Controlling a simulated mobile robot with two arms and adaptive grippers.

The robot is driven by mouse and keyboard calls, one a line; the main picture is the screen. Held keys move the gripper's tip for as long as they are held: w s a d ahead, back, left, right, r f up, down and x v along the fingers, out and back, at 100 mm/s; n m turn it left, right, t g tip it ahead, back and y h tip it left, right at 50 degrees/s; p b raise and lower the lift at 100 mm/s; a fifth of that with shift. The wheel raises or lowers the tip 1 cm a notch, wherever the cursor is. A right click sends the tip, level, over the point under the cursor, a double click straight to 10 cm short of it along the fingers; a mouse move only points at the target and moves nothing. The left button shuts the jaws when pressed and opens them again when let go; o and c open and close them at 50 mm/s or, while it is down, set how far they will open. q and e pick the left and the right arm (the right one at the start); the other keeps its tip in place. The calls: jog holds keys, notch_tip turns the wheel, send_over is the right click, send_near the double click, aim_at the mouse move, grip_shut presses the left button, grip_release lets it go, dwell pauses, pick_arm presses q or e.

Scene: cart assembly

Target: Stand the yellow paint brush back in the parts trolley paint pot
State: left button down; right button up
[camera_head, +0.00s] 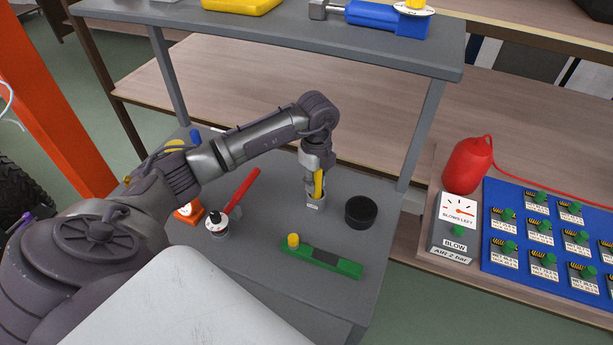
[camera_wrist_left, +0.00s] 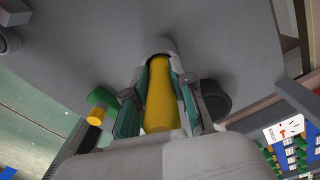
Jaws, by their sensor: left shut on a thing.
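The yellow paint brush (camera_head: 319,184) is upright below my left gripper (camera_head: 317,172) in the head view. My left gripper is shut on its handle; the left wrist view shows the yellow handle (camera_wrist_left: 160,92) between the green-padded fingers. A small grey paint pot (camera_head: 315,204) with a pale label stands on the trolley's lower shelf under the brush. The pot's rim (camera_wrist_left: 160,44) also shows in the left wrist view, around the brush's far end, which appears to be inside the pot. The bristles are hidden. My right gripper is not in view.
A black round pot (camera_head: 361,211) stands close right of the paint pot. A green tool with a yellow knob (camera_head: 322,262) lies in front. A red-handled tool (camera_head: 242,187) and a small orange item (camera_head: 187,212) are left. The upper shelf (camera_head: 290,45) overhangs behind.

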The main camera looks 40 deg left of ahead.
pick_arm(q)
jog(key=shift+a, duration=0.2)
jog(key=shift+d+r, duration=0.1)
jog(key=shift+d, duration=0.1)
jog(key=shift+s+d+r, duration=0.1)
jog(key=shift+d, duration=0.25)
jog(key=c, duration=1)
grip_release()
jog(key=shift+a, duration=0.15)
jog(key=shift+b, duration=0.35)
jog(key=r, duration=0.4)
jog(key=w+r+b, duration=0.1)
jog(key=r, duration=0.1)
jog(key=shift+a+r, duration=0.1)
jog(key=shift+r, duration=0.5)
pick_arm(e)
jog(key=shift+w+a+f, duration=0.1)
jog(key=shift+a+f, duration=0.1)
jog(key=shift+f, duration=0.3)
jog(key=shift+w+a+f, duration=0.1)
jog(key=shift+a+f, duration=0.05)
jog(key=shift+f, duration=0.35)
